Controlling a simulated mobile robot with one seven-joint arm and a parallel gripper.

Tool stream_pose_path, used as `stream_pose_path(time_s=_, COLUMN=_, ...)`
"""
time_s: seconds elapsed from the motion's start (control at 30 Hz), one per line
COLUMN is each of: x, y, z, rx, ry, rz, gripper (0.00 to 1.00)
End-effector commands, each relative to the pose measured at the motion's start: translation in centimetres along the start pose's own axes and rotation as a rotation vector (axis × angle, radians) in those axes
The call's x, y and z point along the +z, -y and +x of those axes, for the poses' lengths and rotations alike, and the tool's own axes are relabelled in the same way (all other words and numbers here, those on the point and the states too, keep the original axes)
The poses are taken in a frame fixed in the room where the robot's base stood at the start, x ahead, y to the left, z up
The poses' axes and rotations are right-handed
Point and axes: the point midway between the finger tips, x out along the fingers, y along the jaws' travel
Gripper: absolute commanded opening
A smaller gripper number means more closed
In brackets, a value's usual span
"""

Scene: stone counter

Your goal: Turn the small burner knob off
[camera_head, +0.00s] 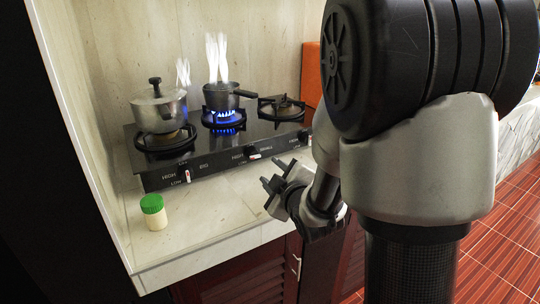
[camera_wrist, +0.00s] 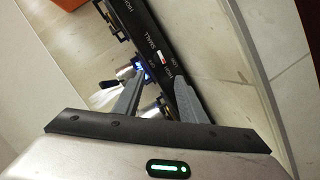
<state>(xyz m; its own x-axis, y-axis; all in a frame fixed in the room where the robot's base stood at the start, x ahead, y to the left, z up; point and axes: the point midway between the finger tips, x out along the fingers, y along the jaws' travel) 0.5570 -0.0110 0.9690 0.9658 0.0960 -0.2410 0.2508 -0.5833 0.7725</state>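A black stove (camera_head: 215,150) with a front control panel stands on the counter. A small saucepan (camera_head: 222,97) sits on the middle burner, which has a blue flame (camera_head: 226,115) under it. A lidded pot (camera_head: 160,110) sits on the left burner. The middle knob (camera_head: 252,153) is beside the word SMALL on the panel. My gripper (camera_head: 274,176) is in front of the panel, below and right of this knob and apart from it. The wrist view shows its two fingers apart (camera_wrist: 160,88), nothing between them, with the stove panel (camera_wrist: 152,42) beyond.
A left knob (camera_head: 188,176) is by the BIG marking and a right knob (camera_head: 303,135) is on the same panel. A green-lidded jar (camera_head: 153,212) stands at the counter's front left. The counter strip (camera_head: 205,218) right of it is bare. An orange board (camera_head: 311,75) stands behind.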

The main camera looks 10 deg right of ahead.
Motion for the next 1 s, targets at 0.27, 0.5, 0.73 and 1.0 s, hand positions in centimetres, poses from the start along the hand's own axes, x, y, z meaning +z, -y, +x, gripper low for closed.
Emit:
stream_pose_path(time_s=0.27, x=0.2, y=0.3, z=5.5, rx=-0.001, ry=0.0, rz=-0.005, gripper=0.38)
stream_pose_path(time_s=0.5, x=0.2, y=0.2, z=10.8, rx=0.0, ry=-0.001, rz=-0.007, gripper=0.38)
stream_pose_path(time_s=0.73, x=0.2, y=0.2, z=14.7, rx=-0.001, ry=0.0, rz=-0.007, gripper=0.38)
stream_pose_path(time_s=1.0, x=0.1, y=0.1, z=16.5, rx=0.0, ry=0.001, rz=-0.006, gripper=0.38)
